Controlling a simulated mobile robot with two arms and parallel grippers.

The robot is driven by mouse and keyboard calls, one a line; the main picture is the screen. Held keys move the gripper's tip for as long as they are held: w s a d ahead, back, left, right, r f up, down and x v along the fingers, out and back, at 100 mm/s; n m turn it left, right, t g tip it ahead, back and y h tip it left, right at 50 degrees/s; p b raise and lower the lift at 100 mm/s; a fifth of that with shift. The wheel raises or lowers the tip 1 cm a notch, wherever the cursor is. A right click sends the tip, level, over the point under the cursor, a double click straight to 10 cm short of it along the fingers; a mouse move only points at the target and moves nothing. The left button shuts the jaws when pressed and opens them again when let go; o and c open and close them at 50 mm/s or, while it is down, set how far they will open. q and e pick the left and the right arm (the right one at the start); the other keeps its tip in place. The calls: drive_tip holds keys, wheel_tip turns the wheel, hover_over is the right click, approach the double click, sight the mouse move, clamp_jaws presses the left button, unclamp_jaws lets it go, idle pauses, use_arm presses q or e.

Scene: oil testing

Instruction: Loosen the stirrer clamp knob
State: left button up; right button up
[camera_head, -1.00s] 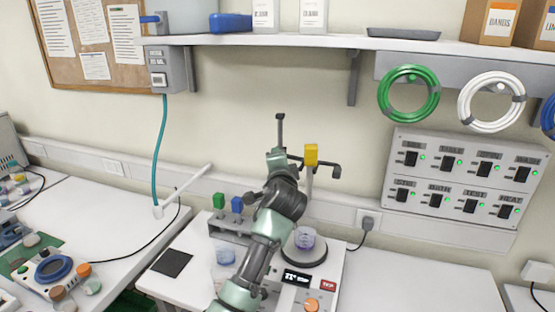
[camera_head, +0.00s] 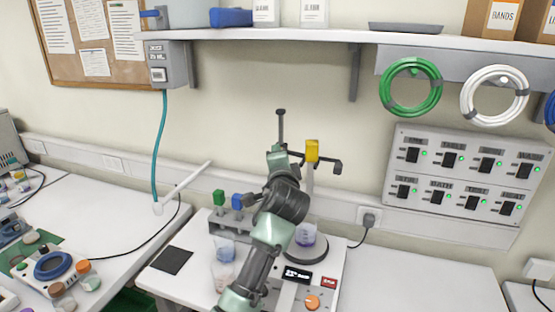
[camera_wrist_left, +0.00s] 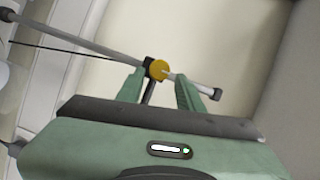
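The stirrer stand's rod (camera_head: 281,128) rises behind my left gripper (camera_head: 278,154) in the head view, above the white bench unit. In the left wrist view, a round yellow knob (camera_wrist_left: 159,69) sits on a black clamp on the grey rod (camera_wrist_left: 195,87). My left gripper's two green fingers (camera_wrist_left: 160,86) are apart, with the knob showing in the gap near their tips. I cannot tell whether they touch it. My right gripper is in neither view.
A rack with green and blue pieces (camera_head: 228,222) is behind. The shelf (camera_head: 330,37) runs overhead; the bench at right (camera_head: 420,285) is clear.

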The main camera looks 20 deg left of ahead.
use_arm(q)
drive_tip(key=b+v, duration=0.1)
drive_tip(key=v, duration=0.4)
